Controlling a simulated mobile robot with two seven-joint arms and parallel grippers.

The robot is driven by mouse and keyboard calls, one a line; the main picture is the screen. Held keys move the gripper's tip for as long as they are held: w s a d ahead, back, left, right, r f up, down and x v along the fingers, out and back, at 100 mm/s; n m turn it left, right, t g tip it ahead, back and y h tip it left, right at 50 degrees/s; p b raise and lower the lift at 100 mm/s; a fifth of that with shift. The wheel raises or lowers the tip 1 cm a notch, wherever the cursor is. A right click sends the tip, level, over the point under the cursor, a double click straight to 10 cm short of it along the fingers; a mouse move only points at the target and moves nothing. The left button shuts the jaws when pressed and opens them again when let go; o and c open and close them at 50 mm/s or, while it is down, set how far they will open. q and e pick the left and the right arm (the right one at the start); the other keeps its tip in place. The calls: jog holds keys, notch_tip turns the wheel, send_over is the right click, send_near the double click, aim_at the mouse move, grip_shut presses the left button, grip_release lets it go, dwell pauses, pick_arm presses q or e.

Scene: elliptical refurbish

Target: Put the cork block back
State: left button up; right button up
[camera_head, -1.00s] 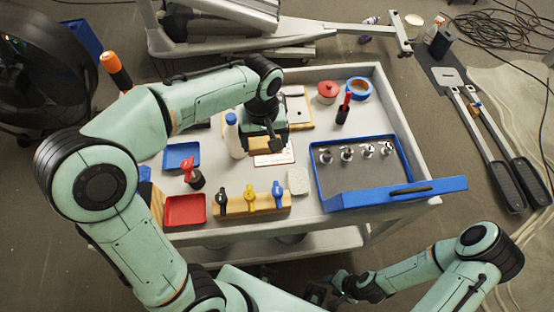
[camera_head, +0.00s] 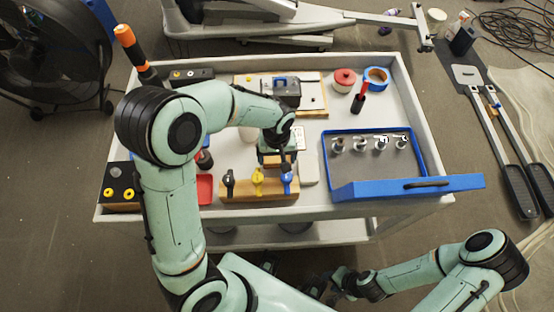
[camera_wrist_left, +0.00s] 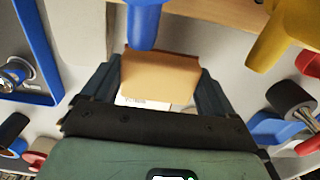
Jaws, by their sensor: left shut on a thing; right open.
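My left gripper (camera_head: 276,161) is shut on the cork block, over the cart just behind the wooden rack (camera_head: 240,190). In the left wrist view the tan cork block (camera_wrist_left: 160,76) sits between the two fingers (camera_wrist_left: 158,85). In the head view my gripper and wrist mostly hide the block. I cannot tell whether the block touches the cart top. A white label card (camera_head: 299,138) shows beside the gripper, and partly below the block in the wrist view. My right gripper (camera_head: 325,286) is open and empty in front of the cart, low in the picture.
The rack's blue handle (camera_head: 287,180) and yellow handle (camera_head: 258,180) stand close to my left gripper. A pale block (camera_head: 308,169) lies to its right. The blue-edged tray (camera_head: 378,190) with metal parts is further right. A red tray (camera_head: 205,190) is left.

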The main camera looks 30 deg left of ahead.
aim_at(277, 158)
pick_arm(q)
jog(key=shift+f, duration=1.25)
jog(key=shift+f, duration=0.1)
jog(key=shift+f, duration=0.15)
jog(key=o, duration=1)
jog(key=shift+c, duration=0.2)
jog(key=shift+r, duration=0.55)
notch_tip(277, 158, up, 12)
jog(key=p, duration=0.1)
jog(key=shift+f, duration=0.25)
